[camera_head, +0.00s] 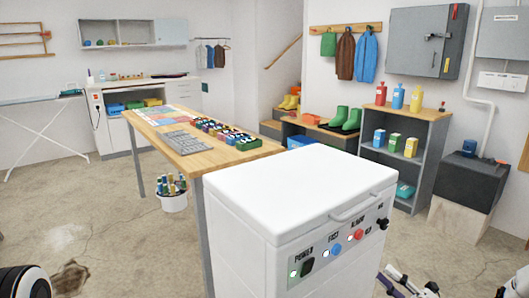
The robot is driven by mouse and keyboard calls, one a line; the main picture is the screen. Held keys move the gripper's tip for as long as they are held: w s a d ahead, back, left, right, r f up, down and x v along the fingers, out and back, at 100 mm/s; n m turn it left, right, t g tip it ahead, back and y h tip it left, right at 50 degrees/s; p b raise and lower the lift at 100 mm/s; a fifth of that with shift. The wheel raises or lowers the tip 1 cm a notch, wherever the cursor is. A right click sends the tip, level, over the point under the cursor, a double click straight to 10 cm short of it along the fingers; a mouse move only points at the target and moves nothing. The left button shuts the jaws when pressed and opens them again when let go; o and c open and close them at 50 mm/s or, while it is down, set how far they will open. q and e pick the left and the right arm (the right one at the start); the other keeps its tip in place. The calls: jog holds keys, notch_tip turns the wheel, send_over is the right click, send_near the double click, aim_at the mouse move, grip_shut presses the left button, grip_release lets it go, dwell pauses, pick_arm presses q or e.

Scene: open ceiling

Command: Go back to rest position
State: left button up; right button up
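My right gripper (392,279) shows in part at the bottom edge of the head view, right of the white machine. It is small and cut off by the frame, so I cannot tell whether it is open or shut. I see nothing held in it. At the bottom left corner only a rounded black and white part of my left arm shows. My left gripper is out of view.
A white lidded machine (300,190) with coloured buttons stands close in front. Behind it is a long wooden table (207,157) with several items. A grey shelf (402,150) stands right. Floor at left is mostly clear.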

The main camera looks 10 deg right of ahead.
jog(key=w+a+f+m+g+h, duration=0.1)
jog(key=a+f+m+g+h, duration=0.15)
jog(key=a+f, duration=0.5)
jog(key=w+a+f+m+g+h, duration=0.1)
jog(key=a+f+m+g, duration=0.25)
jog(key=a, duration=0.75)
jog(key=s+a+f+m+g+h, duration=0.35)
jog(key=s+a+f+m, duration=0.2)
jog(key=s+f, duration=0.35)
jog(key=s+d+f+m+g+h, duration=0.2)
jog(key=s+m+g, duration=0.15)
jog(key=s, duration=0.25)
jog(key=s+d+f+m+g+h, duration=0.2)
jog(key=s+m, duration=0.3)
jog(key=s, duration=0.1)
jog(key=s+d+f+m+g+h, duration=0.2)
jog(key=s+m+g+h, duration=0.15)
jog(key=s, duration=0.25)
notch_tip(320, 180, up, 21)
jog(key=m+p, duration=0.1)
jog(key=p, duration=2)
jog(key=shift+s+a+m+y+p, duration=0.15)
jog(key=shift+a+m+y+p, duration=0.05)
jog(key=shift+m+y+p, duration=0.2)
jog(key=shift+r, duration=0.1)
